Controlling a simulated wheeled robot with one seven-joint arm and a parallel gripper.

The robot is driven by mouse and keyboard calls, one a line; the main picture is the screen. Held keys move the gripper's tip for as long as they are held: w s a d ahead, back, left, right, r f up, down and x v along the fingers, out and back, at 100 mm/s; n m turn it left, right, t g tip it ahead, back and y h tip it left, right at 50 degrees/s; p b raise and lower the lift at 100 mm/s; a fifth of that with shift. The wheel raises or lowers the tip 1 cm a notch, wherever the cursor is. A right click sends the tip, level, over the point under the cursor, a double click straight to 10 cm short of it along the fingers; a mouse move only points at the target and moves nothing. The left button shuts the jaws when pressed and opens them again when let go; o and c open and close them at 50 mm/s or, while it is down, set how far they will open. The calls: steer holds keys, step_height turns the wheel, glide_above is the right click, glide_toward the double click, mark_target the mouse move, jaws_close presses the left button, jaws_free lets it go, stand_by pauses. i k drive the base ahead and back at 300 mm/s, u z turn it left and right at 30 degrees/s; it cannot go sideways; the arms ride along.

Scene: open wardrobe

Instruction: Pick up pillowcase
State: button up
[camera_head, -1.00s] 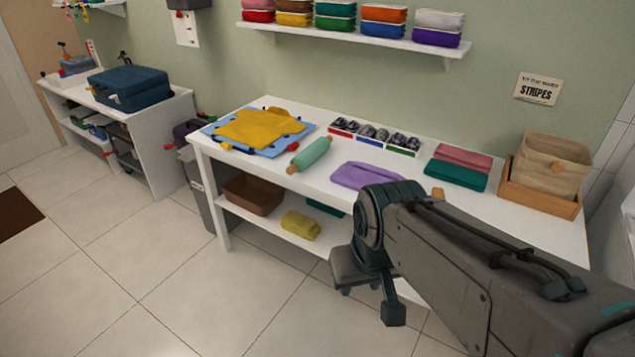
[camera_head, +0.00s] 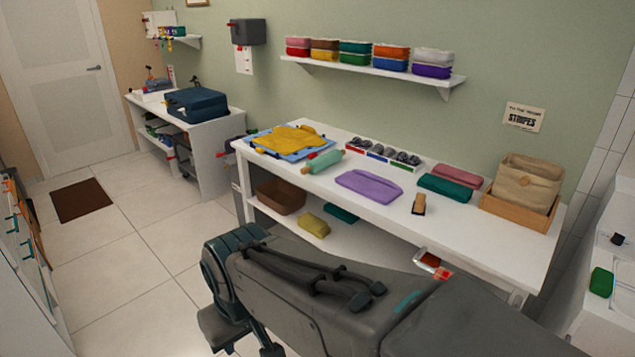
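I cannot tell for certain which cloth is the pillowcase. A flat folded purple cloth (camera_head: 369,186) lies on the front middle of the white table (camera_head: 462,213). A folded teal cloth (camera_head: 445,187) and a pink cloth (camera_head: 457,175) lie to its right. A yellow cloth (camera_head: 292,139) is spread on a blue board at the table's left. A folded yellow-green cloth (camera_head: 313,225) lies on the lower shelf. The end of my arm with my gripper (camera_head: 222,328) is at the bottom edge, in front of the table and apart from all cloths; its fingers cannot be made out.
A green rolling pin (camera_head: 323,162), a wooden brush (camera_head: 419,204) and a beige fabric bin (camera_head: 526,183) in a wooden tray stand on the table. A wall shelf (camera_head: 377,71) holds coloured stacks. Floor (camera_head: 125,265) is clear at left. A white counter (camera_head: 590,310) stands at right.

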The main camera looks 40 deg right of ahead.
mark_target(376, 177)
steer(key=i, duration=1.2)
steer(key=z, duration=0.4)
steer(key=i, duration=1.35)
steer(key=z, duration=1.7)
steer(key=i, duration=0.8)
steer(key=z, duration=0.7)
